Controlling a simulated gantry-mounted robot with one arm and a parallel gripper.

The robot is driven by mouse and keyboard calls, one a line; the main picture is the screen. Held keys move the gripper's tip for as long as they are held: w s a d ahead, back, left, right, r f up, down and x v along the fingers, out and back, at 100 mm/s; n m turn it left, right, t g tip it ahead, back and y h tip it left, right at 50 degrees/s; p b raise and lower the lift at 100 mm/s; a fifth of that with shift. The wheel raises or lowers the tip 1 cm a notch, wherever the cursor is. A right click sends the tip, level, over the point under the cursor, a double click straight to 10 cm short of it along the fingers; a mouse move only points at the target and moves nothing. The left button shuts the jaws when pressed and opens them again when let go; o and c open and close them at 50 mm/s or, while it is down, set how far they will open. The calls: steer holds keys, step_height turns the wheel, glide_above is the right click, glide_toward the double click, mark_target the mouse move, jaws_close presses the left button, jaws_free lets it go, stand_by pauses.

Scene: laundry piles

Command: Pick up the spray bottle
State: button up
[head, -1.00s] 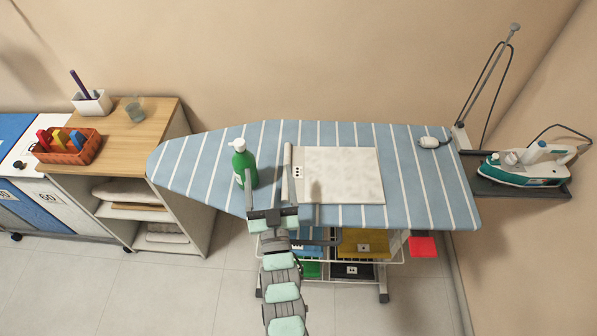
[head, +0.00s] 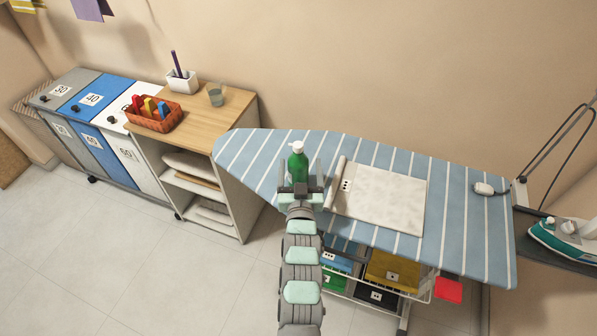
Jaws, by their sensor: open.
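The spray bottle (head: 298,165) is green with a white top and stands upright near the left end of the striped ironing board (head: 255,160). My gripper (head: 300,184) is open, just in front of the bottle on the camera's side. Its fingers hide the bottle's lower part, and I cannot tell whether they touch it or reach around it.
A folded pale cloth (head: 385,196) lies on the board to the right of the bottle. A wooden-topped shelf (head: 190,130) with an orange basket (head: 154,121) stands at the left. The iron (head: 566,238) rests beyond the board's right end.

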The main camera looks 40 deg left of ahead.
steer(key=x, duration=0.4)
steer(key=shift+s+a+r, duration=0.2)
steer(key=shift+s+a, duration=0.05)
steer(key=shift+a, duration=0.05)
steer(key=shift+w+a+r, duration=0.1)
steer(key=shift+w+a, duration=0.2)
steer(key=shift+w, duration=0.1)
steer(key=c, duration=1.5)
